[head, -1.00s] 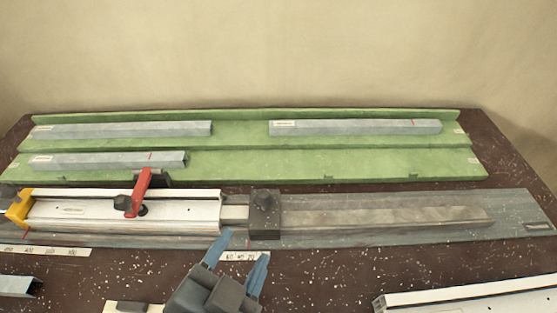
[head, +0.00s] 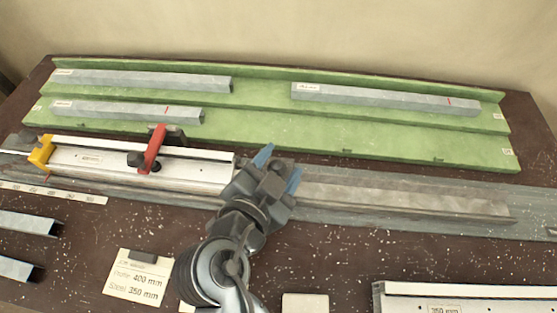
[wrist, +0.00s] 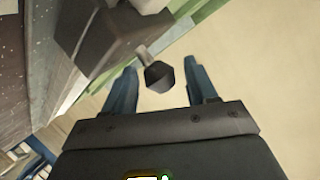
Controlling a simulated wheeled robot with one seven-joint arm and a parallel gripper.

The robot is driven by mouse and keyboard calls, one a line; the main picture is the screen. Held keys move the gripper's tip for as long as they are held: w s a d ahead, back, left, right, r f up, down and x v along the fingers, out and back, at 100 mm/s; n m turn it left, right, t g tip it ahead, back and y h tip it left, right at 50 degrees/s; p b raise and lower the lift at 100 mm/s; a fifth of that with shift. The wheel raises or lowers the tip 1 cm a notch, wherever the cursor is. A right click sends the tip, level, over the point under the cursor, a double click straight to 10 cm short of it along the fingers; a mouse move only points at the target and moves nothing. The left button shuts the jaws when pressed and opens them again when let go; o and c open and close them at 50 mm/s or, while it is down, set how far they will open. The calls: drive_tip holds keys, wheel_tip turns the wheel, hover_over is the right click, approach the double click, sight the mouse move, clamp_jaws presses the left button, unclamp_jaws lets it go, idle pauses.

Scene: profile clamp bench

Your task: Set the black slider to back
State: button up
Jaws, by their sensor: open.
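The black slider (wrist: 105,35) is a dark block on the bench rail, large at the upper left of the wrist view. A dark faceted knob (wrist: 160,76) on a short pale stem sticks out from it. My gripper (wrist: 163,88) is open, with a blue finger on each side of the knob; I cannot tell whether either touches it. In the head view my gripper (head: 278,168) is over the rail at the right end of the white profile and hides most or all of the slider.
A red lever clamp (head: 153,150) and a yellow end piece (head: 41,153) sit on the white profile (head: 90,160). Behind is a green rack (head: 350,142) with grey bars. A bare grey rail (head: 400,196) runs right. A card (head: 138,278) lies in front.

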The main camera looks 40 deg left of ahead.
drive_tip(key=shift+w, duration=0.1)
clamp_jaws()
idle(0.5)
